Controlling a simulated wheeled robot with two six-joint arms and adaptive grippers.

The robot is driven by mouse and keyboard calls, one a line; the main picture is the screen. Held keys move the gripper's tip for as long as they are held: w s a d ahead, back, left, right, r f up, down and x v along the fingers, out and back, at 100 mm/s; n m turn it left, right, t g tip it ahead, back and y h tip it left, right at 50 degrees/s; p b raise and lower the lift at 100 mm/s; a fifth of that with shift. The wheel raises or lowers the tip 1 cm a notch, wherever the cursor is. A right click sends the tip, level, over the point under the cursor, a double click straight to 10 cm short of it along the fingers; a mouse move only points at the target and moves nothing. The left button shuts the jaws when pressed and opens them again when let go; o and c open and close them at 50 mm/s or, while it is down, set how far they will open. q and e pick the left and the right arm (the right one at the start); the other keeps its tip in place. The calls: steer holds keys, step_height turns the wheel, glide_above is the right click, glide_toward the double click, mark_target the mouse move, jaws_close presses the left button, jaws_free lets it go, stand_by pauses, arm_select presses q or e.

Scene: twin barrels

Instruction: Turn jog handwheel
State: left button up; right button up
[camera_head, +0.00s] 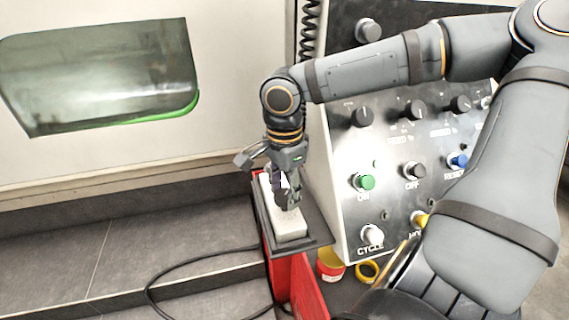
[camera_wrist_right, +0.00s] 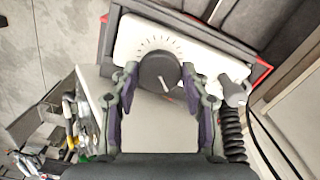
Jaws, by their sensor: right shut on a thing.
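The jog handwheel (camera_wrist_right: 158,70) is a round black dial with a white mark, set on a white pendant box with a ring of tick marks. The pendant (camera_head: 291,226) lies on a dark tray with red sides, left of the control panel in the head view. My right gripper (camera_head: 287,196) reaches down over the pendant and hides the dial there. In the wrist view the right gripper (camera_wrist_right: 157,80) has one finger on each side of the dial, shut on it. My left gripper is in neither view.
The slanted control panel (camera_head: 385,205), with knobs and coloured buttons, stands close to my right arm. A coiled cable (camera_wrist_right: 232,132) hangs by the pendant. A small second knob (camera_wrist_right: 234,88) sits beside the handwheel. A red and yellow can (camera_head: 330,266) stands below the panel.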

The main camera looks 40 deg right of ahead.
mark_target(285, 195)
steer(key=n, duration=0.4)
steer(key=shift+n, duration=2.5)
steer(key=o, duration=1.1)
steer(key=shift+o, duration=0.2)
step_height(285, 195, up, 8)
steer(key=shift+a+f, duration=0.1)
steer(key=shift+f, duration=0.05)
